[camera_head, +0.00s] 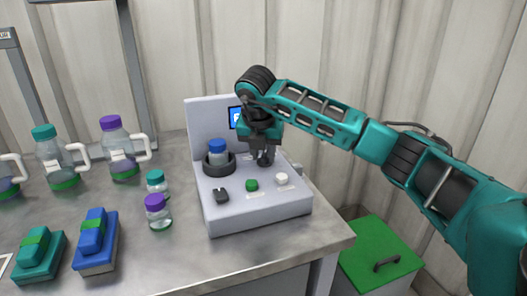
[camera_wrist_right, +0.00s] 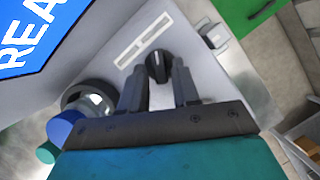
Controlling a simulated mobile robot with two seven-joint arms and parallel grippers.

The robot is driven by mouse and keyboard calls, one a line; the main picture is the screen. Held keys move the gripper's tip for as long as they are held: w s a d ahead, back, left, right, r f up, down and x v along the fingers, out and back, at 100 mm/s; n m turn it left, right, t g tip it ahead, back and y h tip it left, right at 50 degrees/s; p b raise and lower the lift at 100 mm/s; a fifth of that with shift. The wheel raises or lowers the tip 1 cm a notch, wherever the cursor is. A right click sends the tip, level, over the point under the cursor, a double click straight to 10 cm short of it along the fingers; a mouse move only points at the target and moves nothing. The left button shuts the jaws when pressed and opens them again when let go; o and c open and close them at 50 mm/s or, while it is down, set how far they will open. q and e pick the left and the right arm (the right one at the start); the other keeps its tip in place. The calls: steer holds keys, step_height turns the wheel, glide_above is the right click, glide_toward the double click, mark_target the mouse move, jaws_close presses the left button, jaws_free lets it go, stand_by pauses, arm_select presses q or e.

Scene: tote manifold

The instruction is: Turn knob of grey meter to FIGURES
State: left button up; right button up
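The grey meter (camera_head: 262,217) stands on the table with an upright back panel and a blue screen (camera_head: 235,117); the wrist view shows the letters "REA" on its screen (camera_wrist_right: 28,32). My right gripper (camera_head: 264,160) points down over the back of the meter's top and hides what lies under it. In the right wrist view a round black knob (camera_wrist_right: 158,66) sits between and just beyond the spread fingertips of this gripper (camera_wrist_right: 158,78). A gap shows on both sides, so I see no clear grip. A white two-part label (camera_wrist_right: 145,39) lies beside the knob. My left gripper is not in view.
A blue-lidded jar (camera_head: 217,149) sits in a black ring (camera_head: 218,168) on the meter, left of my gripper. A black switch (camera_head: 221,195), green button (camera_head: 252,185) and white button (camera_head: 281,178) line its front. Bottles and jars stand left. A green-lidded box (camera_head: 380,250) is below right.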

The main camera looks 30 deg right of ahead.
steer(key=shift+o, duration=0.7)
arm_select(q)
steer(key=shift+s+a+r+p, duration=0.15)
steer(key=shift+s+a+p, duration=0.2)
steer(key=shift+p, duration=0.45)
arm_select(e)
steer(key=v, duration=1.3)
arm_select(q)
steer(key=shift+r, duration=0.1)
